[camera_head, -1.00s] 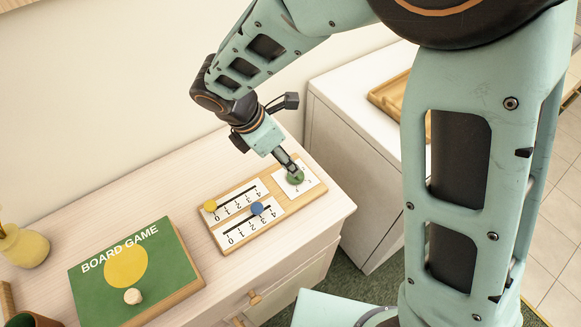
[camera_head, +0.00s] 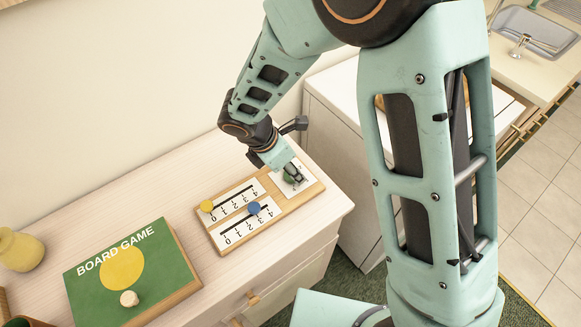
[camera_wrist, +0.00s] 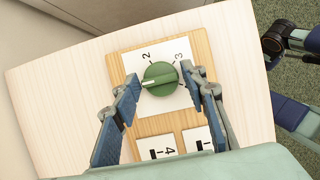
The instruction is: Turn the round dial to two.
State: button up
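The round green dial (camera_wrist: 160,78) sits on a white card at one end of a wooden board (camera_wrist: 205,50). Its pale pointer mark points left and slightly down in the wrist view. The printed 2 (camera_wrist: 146,57) is up and left of the dial, and the 3 (camera_wrist: 178,56) is up and right. Other marks are hidden by my fingers. My gripper (camera_wrist: 161,77) is open, with one finger on each side of the dial and small gaps visible. In the head view my gripper (camera_head: 293,173) covers much of the dial.
The same board carries two sliders, with a yellow knob (camera_head: 206,206) and a blue knob (camera_head: 253,208). A green board game box (camera_head: 165,272) and a yellow vase (camera_head: 20,250) are to the left. The pale cabinet top (camera_head: 150,200) is clear behind them.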

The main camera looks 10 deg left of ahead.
jog(key=c, duration=0.7)
jog(key=m, duration=0.3)
jog(key=shift+w+a+g+h, duration=0.1)
jog(key=shift+a+g+h, duration=0.05)
jog(key=shift+g+h, duration=0.25)
jog(key=m+g, duration=0.1)
jog(key=m, duration=0.2)
jog(key=shift+w+m, duration=0.1)
jog(key=shift+m, duration=0.3)
jog(key=shift+c, duration=0.2)
jog(key=m+g, duration=0.1)
jog(key=m, duration=0.2)
jog(key=m+g, duration=0.2)
jog(key=m, duration=0.1)
jog(key=shift+w+m+b, duration=0.15)
jog(key=shift+m+b, duration=0.2)
jog(key=shift+m, duration=0.05)
jog(key=o, duration=1.2)
jog(key=shift+c, duration=0.2)
